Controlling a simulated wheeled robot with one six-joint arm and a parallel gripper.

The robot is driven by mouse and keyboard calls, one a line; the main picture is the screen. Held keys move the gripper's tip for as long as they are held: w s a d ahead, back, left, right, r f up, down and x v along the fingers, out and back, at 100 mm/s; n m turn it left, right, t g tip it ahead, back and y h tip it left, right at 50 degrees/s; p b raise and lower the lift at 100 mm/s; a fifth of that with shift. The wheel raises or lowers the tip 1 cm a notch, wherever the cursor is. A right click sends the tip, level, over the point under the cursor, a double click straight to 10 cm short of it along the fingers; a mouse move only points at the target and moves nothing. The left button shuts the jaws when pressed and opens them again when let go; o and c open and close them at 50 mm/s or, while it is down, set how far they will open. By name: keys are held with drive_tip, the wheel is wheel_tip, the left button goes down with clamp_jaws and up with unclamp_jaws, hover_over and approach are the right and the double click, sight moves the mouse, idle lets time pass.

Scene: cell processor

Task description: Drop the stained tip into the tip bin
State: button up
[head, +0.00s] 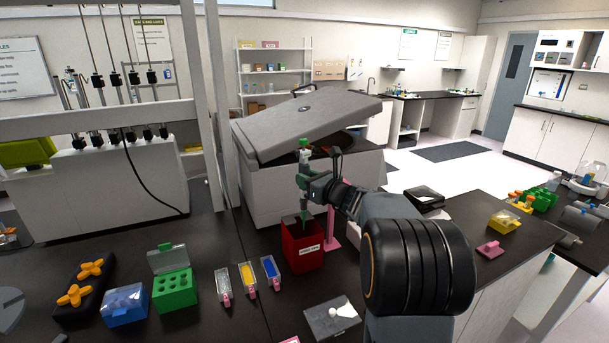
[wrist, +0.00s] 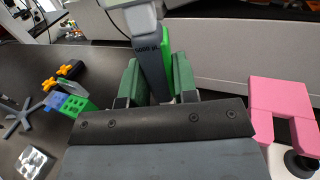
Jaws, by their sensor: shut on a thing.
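My gripper (head: 305,190) is shut on an upright pipette with a green top (head: 304,144). In the wrist view, the green fingers (wrist: 157,85) close around the grey pipette body (wrist: 152,65). The red tip bin (head: 302,262), with a white label on its front, stands on the dark bench below. The pipette's lower end (head: 305,220) points down at the bin's opening. It is too small to tell whether it is inside the rim, or to see any stain on the tip. The bin does not show clearly in the wrist view.
A pink stand (head: 333,232) is close behind the bin's right side. A green rack (head: 174,291), a blue box (head: 124,306) and several small trays (head: 247,277) lie to the left. A large grey-lidded machine (head: 310,125) stands behind.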

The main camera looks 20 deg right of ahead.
sight(306, 210)
wheel_tip(306, 210, down, 11)
drive_tip(key=b, duration=0.6)
drive_tip(key=shift+b, duration=0.35)
drive_tip(key=shift+w+r, duration=0.1)
drive_tip(key=shift+w, duration=2.45)
drive_tip(key=shift+r+p, duration=0.2)
drive_tip(key=shift+p, duration=0.15)
